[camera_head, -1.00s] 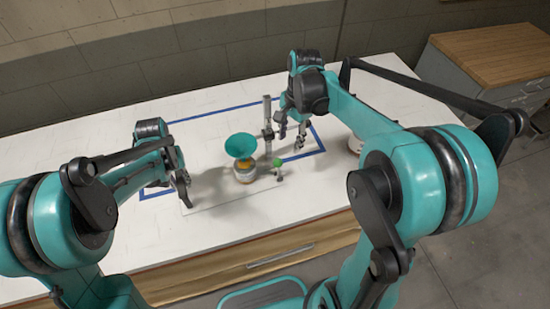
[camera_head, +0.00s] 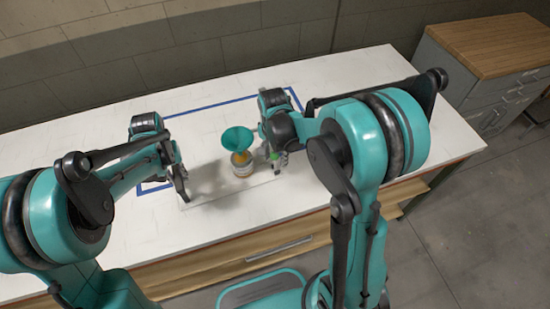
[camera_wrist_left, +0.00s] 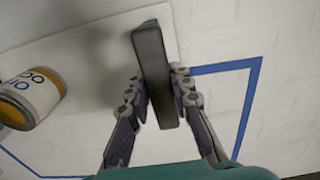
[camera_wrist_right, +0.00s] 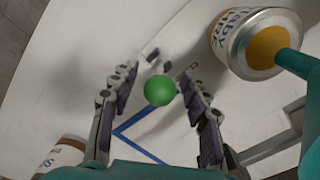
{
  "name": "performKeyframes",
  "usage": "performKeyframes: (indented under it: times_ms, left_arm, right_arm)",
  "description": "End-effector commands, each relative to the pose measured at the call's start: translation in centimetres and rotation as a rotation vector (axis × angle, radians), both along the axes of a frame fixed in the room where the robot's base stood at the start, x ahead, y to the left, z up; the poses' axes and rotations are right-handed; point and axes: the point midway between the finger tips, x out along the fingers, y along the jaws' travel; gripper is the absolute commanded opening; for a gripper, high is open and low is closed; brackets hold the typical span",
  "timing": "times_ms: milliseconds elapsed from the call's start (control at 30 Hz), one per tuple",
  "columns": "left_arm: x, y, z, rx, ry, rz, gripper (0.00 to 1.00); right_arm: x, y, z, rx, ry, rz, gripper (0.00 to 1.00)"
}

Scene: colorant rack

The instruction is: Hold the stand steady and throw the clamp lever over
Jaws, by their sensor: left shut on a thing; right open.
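The stand's pale base plate (camera_head: 225,199) lies on the white table. A labelled can (camera_head: 243,170) with a teal funnel (camera_head: 238,139) above it stands at the base; the can also shows in the left wrist view (camera_wrist_left: 38,92). My left gripper (camera_head: 182,193) is shut on a dark upright grip (camera_wrist_left: 152,70) at the plate's left end. The clamp lever's green knob (camera_wrist_right: 160,90) appears between the open fingers of my right gripper (camera_head: 279,160); contact cannot be told. The right arm hides the stand's post in the head view.
Blue tape (camera_head: 205,106) marks a rectangle on the table. Another can (camera_wrist_right: 66,156) is at the lower left of the right wrist view. The labelled can and funnel are close beside my right gripper. A wood-topped cabinet (camera_head: 490,42) stands at the right.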

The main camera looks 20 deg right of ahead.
Motion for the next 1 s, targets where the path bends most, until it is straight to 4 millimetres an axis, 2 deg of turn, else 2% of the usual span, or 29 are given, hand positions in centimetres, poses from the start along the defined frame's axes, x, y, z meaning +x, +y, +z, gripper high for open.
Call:
performKeyframes:
  times_ms: [333,367,500,533,1000]
  left_arm:
    - [0.01,0.04,-0.01,0.001,0.0,0.001,0.0]
    - [0.01,0.04,-0.01,0.001,0.0,0.001,0.0]
    - [0.01,0.04,-0.01,0.001,0.0,0.001,0.0]
    - [0.01,0.04,-0.01,0.001,0.0,0.001,0.0]
    - [0.02,0.04,-0.01,0.001,0.0,0.001,0.0]
  right_arm:
    - [-0.03,-0.03,-0.55,0.0,0.0,0.0,0.47]
    - [-0.03,-0.02,-0.55,0.0,0.0,0.0,0.41]
    - [-0.03,-0.02,-0.54,0.0,0.0,0.0,0.04]
    - [-0.03,-0.02,-0.54,0.0,0.0,0.0,0.0]
    - [-0.02,-0.06,-0.53,0.004,0.0,-0.001,0.0]
